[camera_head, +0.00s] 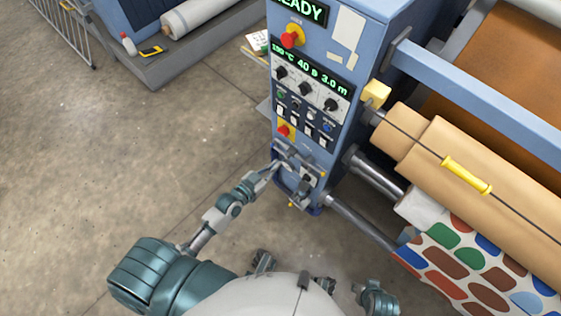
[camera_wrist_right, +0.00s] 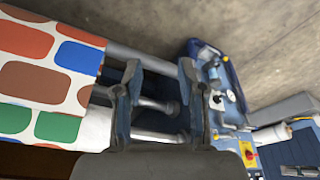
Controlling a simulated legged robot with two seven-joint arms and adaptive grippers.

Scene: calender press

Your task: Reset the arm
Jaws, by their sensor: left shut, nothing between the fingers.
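My left arm reaches up from the bottom left in the head view. Its small gripper (camera_head: 280,165) is shut and empty at the lower part of the blue control column (camera_head: 345,50), close to a small lever panel (camera_head: 308,180). Whether it touches the panel I cannot tell. My right gripper (camera_wrist_right: 158,68) shows in the right wrist view with its two fingers apart and nothing between them. Beyond the fingers are grey rollers and the blue machine. In the head view I cannot make out the right gripper clearly.
The press has tan rolls (camera_head: 450,165), a patterned cloth (camera_head: 480,270) and a yellow handle on a cord (camera_head: 467,175) at the right. The column carries a lit display, knobs and a red stop button (camera_head: 292,38). Bare concrete floor (camera_head: 130,150) lies open at the left.

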